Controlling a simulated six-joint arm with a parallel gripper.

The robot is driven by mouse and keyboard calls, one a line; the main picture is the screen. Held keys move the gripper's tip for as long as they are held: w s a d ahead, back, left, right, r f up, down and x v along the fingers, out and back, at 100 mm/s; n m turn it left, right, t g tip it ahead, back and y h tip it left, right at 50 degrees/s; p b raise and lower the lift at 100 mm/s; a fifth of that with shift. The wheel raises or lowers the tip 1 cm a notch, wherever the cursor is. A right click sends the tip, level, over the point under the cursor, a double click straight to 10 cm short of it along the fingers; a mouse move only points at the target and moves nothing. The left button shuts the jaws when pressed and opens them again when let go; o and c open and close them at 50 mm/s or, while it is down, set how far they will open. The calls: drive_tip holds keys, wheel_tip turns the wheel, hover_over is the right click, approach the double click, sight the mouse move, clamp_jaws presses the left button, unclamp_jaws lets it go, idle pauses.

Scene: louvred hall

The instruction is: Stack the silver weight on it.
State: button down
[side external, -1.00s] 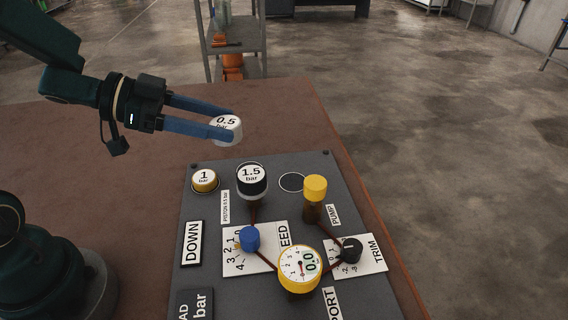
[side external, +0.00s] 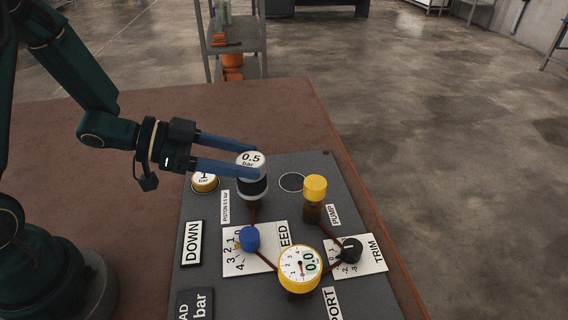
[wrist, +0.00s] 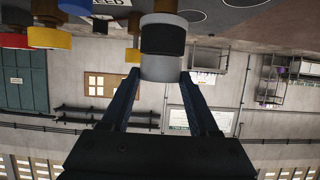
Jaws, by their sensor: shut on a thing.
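The silver weight, marked 0.5 bar (side external: 251,160), is between the blue fingers of my gripper (side external: 255,163), which is shut on it. It is upright, directly over the black weight (side external: 252,187), whose 1.5 bar label is now covered. The black weight sits on the piston at the back of the dark panel (side external: 208,285). In the wrist view, which is upside down, the silver weight (wrist: 163,68) and the black weight (wrist: 162,38) line up and look in contact; I cannot tell whether a thin gap is left.
A yellow 1 bar weight (side external: 205,183) stands at left, partly behind my gripper. An empty round spot (side external: 292,182) and a yellow-topped pump knob (side external: 315,189) are at right. A blue knob (side external: 250,238), gauge (side external: 300,267) and black trim knob (side external: 350,249) stand in front.

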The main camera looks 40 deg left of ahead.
drive_tip(key=shift+f, duration=0.1)
drive_tip(key=shift+c, duration=0.7)
unclamp_jaws()
